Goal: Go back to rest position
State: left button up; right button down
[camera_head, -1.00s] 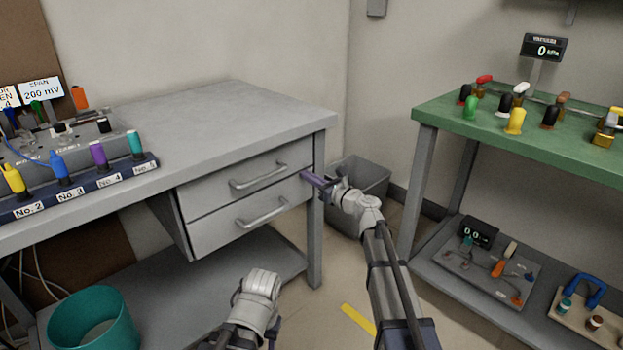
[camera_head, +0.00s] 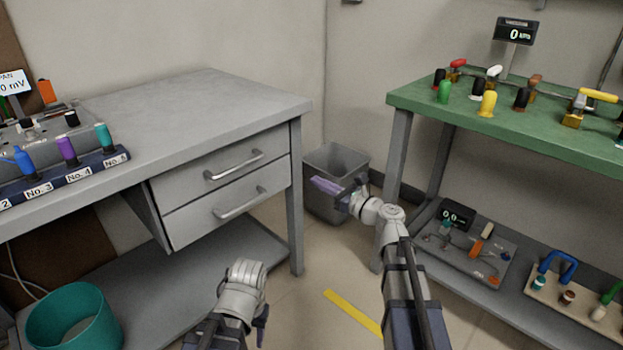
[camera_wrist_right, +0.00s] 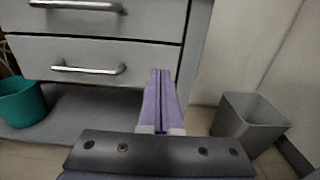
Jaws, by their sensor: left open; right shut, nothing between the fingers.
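My right gripper (camera_head: 326,186) has purple fingers pressed together with nothing between them. In the head view it hangs in the air in front of the grey bin, right of the grey desk's drawers. The right wrist view shows its shut fingers (camera_wrist_right: 157,90) pointing toward the drawer unit, apart from it. My left gripper (camera_head: 261,328) is low in the middle of the head view. It is open, but mostly hidden behind its own wrist, with only a dark finger part showing. Both drawers, upper (camera_head: 225,168) and lower (camera_head: 235,212), look closed.
The grey desk (camera_head: 190,105) is at left, with a teal bin (camera_head: 75,320) on its lower shelf. A grey bin (camera_head: 335,160) stands between the desk and the green-topped table (camera_head: 450,122). Open floor with a yellow stripe (camera_head: 352,312) lies between them.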

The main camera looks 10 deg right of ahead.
jog(key=s+a+f+n+g+h+p, duration=0.1)
jog(key=s+a+f+n+g+p, duration=0.2)
jog(key=s+a+f+n+g, duration=0.45)
jog(key=s+a+f+n+g+h+p, duration=0.15)
jog(key=s+a+n+g+p, duration=0.25)
jog(key=s+a+n, duration=0.65)
jog(key=s+d+f+n+g+h+p, duration=0.1)
jog(key=s+d+n+g+h+p, duration=0.1)
jog(key=s+d+n+h, duration=0.4)
jog(key=s+d+f+n+g+h+p, duration=0.1)
jog(key=s+n+h+p, duration=0.2)
jog(key=n, duration=0.5)
notch_tip(320, 180, up, 38)
jog(key=s+p, duration=0.1)
jog(key=p, duration=3.6)
jog(key=shift+s+d+n, duration=0.2)
jog(key=shift+d+n, duration=0.1)
jog(key=shift+d, duration=0.05)
